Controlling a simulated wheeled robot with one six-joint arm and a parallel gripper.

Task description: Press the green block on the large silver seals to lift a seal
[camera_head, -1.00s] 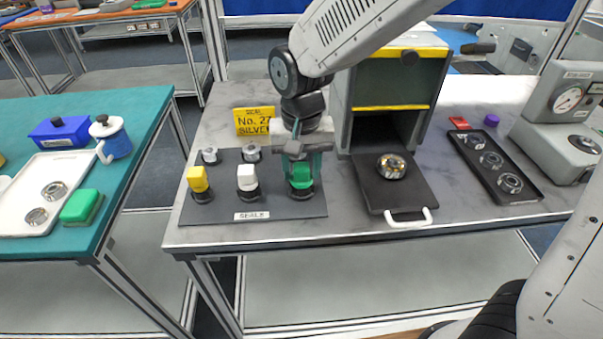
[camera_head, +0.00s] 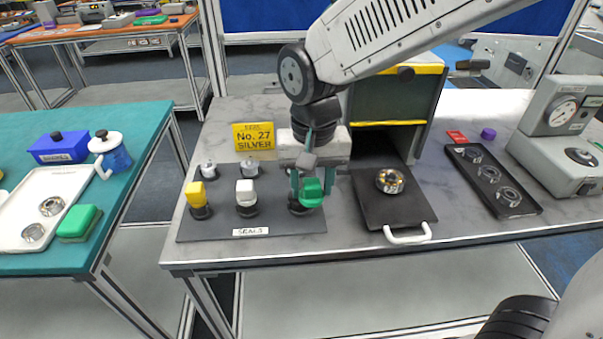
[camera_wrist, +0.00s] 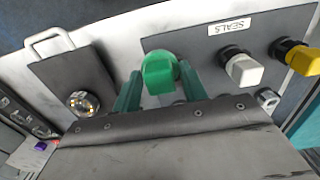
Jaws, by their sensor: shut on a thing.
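The green block (camera_head: 312,192) is between the fingers of my gripper (camera_head: 307,183), which is shut on it. It sits above and slightly right of its black base (camera_head: 298,208), apparently lifted off. In the wrist view the green block (camera_wrist: 159,74) is between the two green fingers, with no black base visible on it. Two silver seals, one left (camera_head: 208,168) and one right (camera_head: 250,167), stand at the back of the dark seals mat (camera_head: 270,222); I cannot tell their size class. Anything behind my gripper is hidden.
The yellow block (camera_head: 196,192) and white block (camera_head: 246,192) stand on black bases on the mat. A black plate with a white handle (camera_head: 407,235) carries a metal ring (camera_head: 390,180). A black tray (camera_head: 520,205) holds several rings.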

